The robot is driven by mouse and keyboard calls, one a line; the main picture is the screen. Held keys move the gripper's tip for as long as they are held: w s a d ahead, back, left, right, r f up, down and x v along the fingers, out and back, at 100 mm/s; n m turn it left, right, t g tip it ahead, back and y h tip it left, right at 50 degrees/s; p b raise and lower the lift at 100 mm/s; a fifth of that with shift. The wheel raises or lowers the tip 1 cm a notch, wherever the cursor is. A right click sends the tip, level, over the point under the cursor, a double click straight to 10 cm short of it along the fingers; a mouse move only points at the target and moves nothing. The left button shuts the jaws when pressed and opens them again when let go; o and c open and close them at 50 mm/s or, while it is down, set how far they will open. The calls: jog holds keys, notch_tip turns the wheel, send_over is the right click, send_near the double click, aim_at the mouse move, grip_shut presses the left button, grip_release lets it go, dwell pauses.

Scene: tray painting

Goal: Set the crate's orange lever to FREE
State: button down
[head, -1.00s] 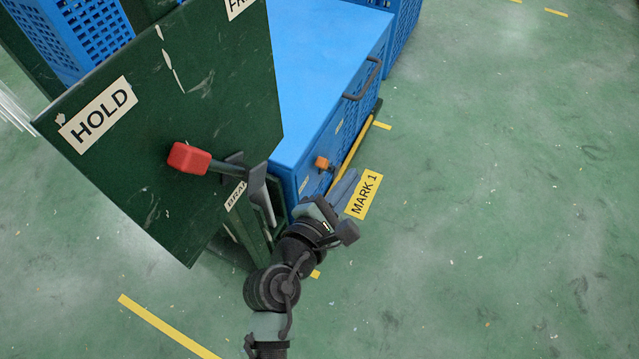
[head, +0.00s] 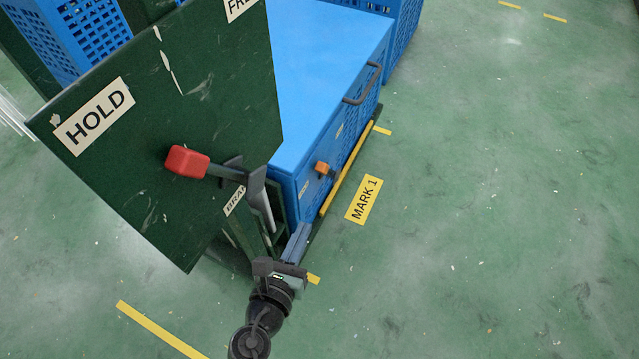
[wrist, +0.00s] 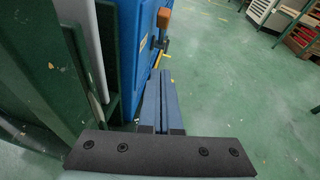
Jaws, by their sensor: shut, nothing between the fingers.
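The blue crate (head: 343,136) stands on the floor behind a green panel. Its orange lever (head: 323,168) sticks out of the near part of its long right side. The lever also shows in the wrist view (wrist: 164,20), above and beyond my fingers. My gripper (head: 299,236) is low by the crate's near corner, short of the lever and apart from it. In the wrist view my gripper (wrist: 162,75) has its two blue-grey fingers together, with nothing between them. I cannot read any marking by the orange lever.
The green panel (head: 180,130) carries HOLD and partly hidden FREE labels and a red-ended lever (head: 187,162), left of my arm. A yellow bar (head: 347,168) runs low along the crate. A MARK 1 floor label (head: 364,200) lies right of it. Floor to the right is clear.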

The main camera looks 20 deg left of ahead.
aim_at(326, 170)
jog(key=w+a+b, duration=0.1)
jog(key=w+b, duration=0.2)
jog(key=w, duration=0.9)
jog(key=shift+a+f+b, duration=0.15)
jog(key=shift+a+b, duration=0.15)
jog(key=shift+b, duration=0.05)
jog(key=shift+w+r+p, duration=0.8)
jog(key=shift+r+p, duration=0.2)
jog(key=shift+p, duration=1.05)
jog(key=shift+f, duration=0.15)
